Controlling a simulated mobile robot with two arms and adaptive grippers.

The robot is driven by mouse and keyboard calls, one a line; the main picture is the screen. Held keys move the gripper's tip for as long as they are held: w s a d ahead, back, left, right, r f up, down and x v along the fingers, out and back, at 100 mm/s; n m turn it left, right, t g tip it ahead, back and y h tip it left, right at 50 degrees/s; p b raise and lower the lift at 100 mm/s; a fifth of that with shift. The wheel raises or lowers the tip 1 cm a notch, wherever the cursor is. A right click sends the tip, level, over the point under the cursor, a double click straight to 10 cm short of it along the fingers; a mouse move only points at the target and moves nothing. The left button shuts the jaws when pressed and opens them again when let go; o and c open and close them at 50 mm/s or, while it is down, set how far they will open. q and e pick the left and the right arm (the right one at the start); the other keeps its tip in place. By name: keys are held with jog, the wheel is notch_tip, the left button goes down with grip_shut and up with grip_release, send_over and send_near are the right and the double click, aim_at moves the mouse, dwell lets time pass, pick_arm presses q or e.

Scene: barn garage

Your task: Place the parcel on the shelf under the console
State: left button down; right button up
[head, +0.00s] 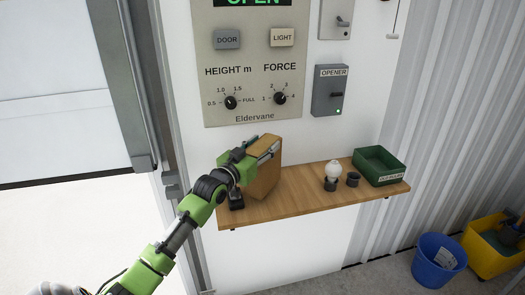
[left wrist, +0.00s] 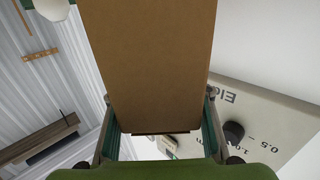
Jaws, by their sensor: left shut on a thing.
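The parcel (head: 264,178), a plain brown box, is upright over the left part of the wooden shelf (head: 310,192), below the console (head: 252,62). Its lower end appears at or just above the shelf top; I cannot tell whether it touches. My left gripper (head: 262,150) is shut on the parcel's upper part. In the left wrist view, the parcel (left wrist: 150,65) fills the space between the two fingers. My right gripper is not in view.
A white bulb on a dark base (head: 332,174), a small dark cup (head: 353,179) and a green bin (head: 379,165) stand on the shelf's right part. A grey opener box (head: 328,90) hangs above. A blue bucket (head: 438,262) and yellow container (head: 492,252) are on the floor.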

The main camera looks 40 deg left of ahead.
aim_at(269, 172)
pick_arm(q)
notch_tip(269, 172, down, 2)
jog(key=shift+s+f, duration=0.1)
jog(key=shift+f, duration=0.1)
jog(key=c, duration=1.1)
grip_release()
jog(key=shift+f, duration=0.1)
